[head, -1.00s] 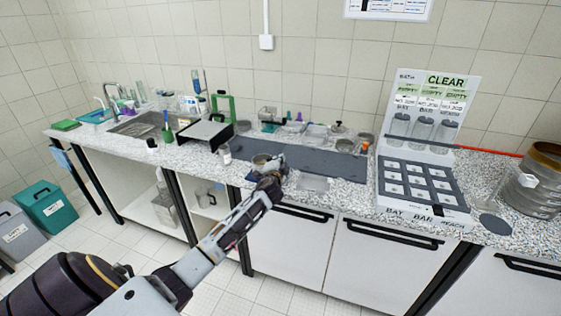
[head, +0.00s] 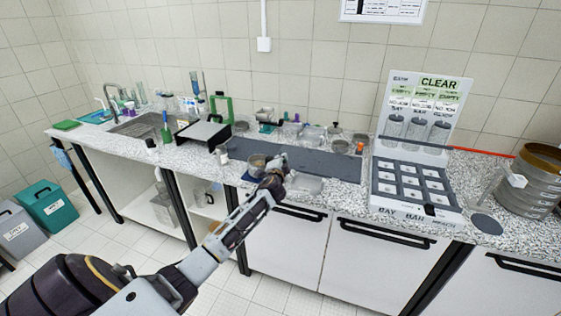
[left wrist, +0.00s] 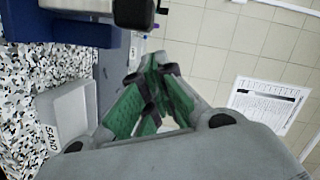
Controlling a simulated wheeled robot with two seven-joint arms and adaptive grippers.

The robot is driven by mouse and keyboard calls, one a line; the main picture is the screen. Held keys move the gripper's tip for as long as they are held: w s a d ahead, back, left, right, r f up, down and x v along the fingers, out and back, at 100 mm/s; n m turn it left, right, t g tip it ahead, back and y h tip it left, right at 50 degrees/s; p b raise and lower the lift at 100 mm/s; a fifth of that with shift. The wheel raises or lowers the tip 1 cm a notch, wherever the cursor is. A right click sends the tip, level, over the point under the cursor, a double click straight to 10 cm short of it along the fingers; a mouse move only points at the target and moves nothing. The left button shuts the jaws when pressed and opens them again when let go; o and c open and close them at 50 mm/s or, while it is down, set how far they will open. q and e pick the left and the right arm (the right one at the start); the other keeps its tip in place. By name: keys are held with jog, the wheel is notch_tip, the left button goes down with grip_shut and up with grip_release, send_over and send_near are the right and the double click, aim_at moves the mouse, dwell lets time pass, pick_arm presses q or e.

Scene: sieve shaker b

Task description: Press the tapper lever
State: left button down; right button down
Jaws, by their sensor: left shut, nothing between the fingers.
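My left gripper (head: 278,162) is above the front part of the counter, beside a small round cup (head: 257,162) with a blue part (head: 247,177) beneath it. In the left wrist view its green-padded fingers (left wrist: 152,75) are shut and empty. A dark block (left wrist: 134,12) on a grey part shows at the top edge of that view, apart from the fingers, near a blue body (left wrist: 75,30). I cannot tell for certain which part is the tapper lever. My right gripper is not in view.
A pale tray (head: 305,184), labelled SAND in the wrist view (left wrist: 68,118), is right of the gripper. A display rack (head: 416,180) and sieve stack (head: 530,185) stand farther right. A dark mat (head: 325,163) lies behind.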

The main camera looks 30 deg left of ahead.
pick_arm(q)
jog(key=b+v, duration=0.1)
jog(key=v, duration=0.9)
jog(key=shift+d, duration=0.25)
dwell(0.4)
jog(key=shift+f, duration=0.2)
dwell(0.6)
